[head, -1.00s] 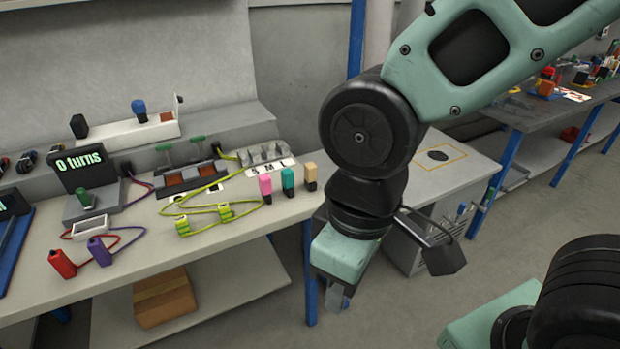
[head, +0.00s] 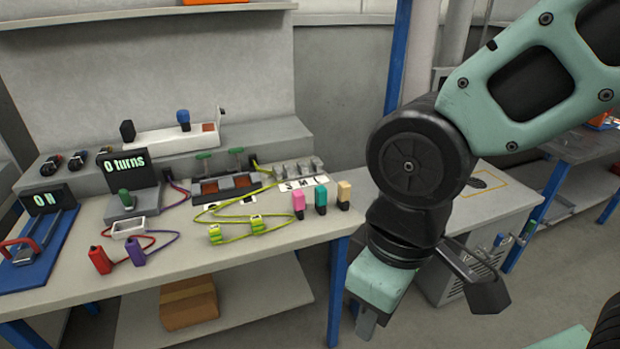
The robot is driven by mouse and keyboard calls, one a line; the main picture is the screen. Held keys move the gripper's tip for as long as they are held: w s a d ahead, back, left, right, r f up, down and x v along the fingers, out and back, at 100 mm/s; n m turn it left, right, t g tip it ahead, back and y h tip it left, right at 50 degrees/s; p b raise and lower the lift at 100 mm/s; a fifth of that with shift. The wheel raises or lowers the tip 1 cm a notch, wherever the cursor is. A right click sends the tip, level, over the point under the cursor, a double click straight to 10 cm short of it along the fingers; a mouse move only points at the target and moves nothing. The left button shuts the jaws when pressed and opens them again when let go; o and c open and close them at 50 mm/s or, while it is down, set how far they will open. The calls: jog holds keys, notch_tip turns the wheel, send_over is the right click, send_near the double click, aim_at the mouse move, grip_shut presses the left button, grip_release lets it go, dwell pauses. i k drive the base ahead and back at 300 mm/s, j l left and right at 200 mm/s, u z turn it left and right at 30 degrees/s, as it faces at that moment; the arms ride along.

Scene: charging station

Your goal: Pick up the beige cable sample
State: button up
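The beige cable sample (head: 344,195) stands upright near the right end of the workbench (head: 200,260). It is the rightmost of three short blocks in a row, beside a teal one (head: 320,200) and a pink one (head: 298,204). My gripper (head: 366,322) hangs below my arm, in front of the bench's right edge, lower than the bench top and apart from the sample. Only a small part of its fingers shows, so I cannot tell whether it is open.
Yellow-green cables (head: 240,228) lie left of the blocks. A grey stand with S, M, L labels (head: 300,170) is behind them. Red (head: 100,260) and purple (head: 135,251) connectors lie further left. A blue post (head: 338,290) supports the bench's right end; a second table (head: 480,205) stands right.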

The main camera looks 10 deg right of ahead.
aim_at(344, 187)
jog(key=i+j+z, duration=0.2)
jog(key=i, duration=0.25)
jog(key=i+j+z, duration=0.2)
jog(key=i, duration=0.2)
